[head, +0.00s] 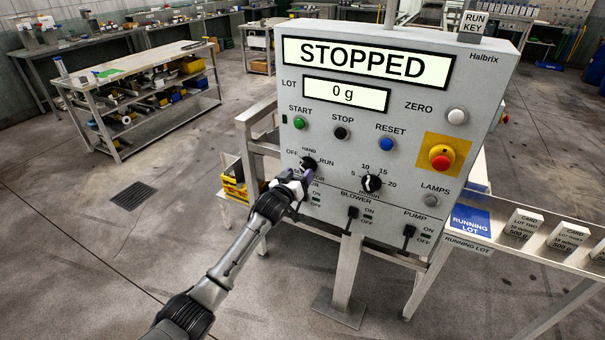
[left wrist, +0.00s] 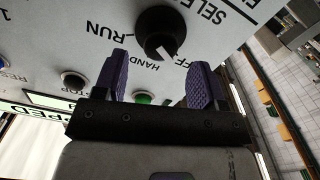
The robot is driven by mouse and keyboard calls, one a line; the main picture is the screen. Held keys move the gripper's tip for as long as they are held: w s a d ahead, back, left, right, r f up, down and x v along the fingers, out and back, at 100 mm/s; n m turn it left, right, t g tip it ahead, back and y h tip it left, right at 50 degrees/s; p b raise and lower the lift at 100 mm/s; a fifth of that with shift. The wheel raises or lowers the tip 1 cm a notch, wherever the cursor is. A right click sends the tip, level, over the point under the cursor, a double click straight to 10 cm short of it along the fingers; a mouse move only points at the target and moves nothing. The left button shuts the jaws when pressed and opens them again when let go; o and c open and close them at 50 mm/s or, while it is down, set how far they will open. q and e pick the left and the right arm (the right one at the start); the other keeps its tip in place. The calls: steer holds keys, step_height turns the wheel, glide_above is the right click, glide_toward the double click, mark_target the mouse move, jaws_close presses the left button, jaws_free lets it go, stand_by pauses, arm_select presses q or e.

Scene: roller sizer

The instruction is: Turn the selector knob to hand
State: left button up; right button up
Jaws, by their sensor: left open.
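The selector knob (head: 308,164) is a round black knob on the grey control panel, with OFF, HAND and RUN printed around it. In the left wrist view the knob (left wrist: 161,32) has a white pointer that appears to face OFF, though the OFF label is partly cut by a finger. My left gripper (head: 298,177) is just in front of and below the knob in the head view. In the left wrist view my left gripper (left wrist: 159,80) has its purple fingers apart, with nothing between them; the knob lies beyond the tips. My right gripper is not in view.
The panel display (head: 365,62) reads STOPPED. A black dial (head: 371,184) sits right of the knob, and blower (head: 353,213) and pump (head: 408,231) switches are below. A red emergency button (head: 441,157) is farther right. A rail with cards (head: 524,221) extends right.

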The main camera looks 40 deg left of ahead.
mark_target(307, 167)
arm_select(q)
steer(key=shift+x, duration=1.15)
steer(key=shift+w+b, duration=0.3)
steer(key=c, duration=0.9)
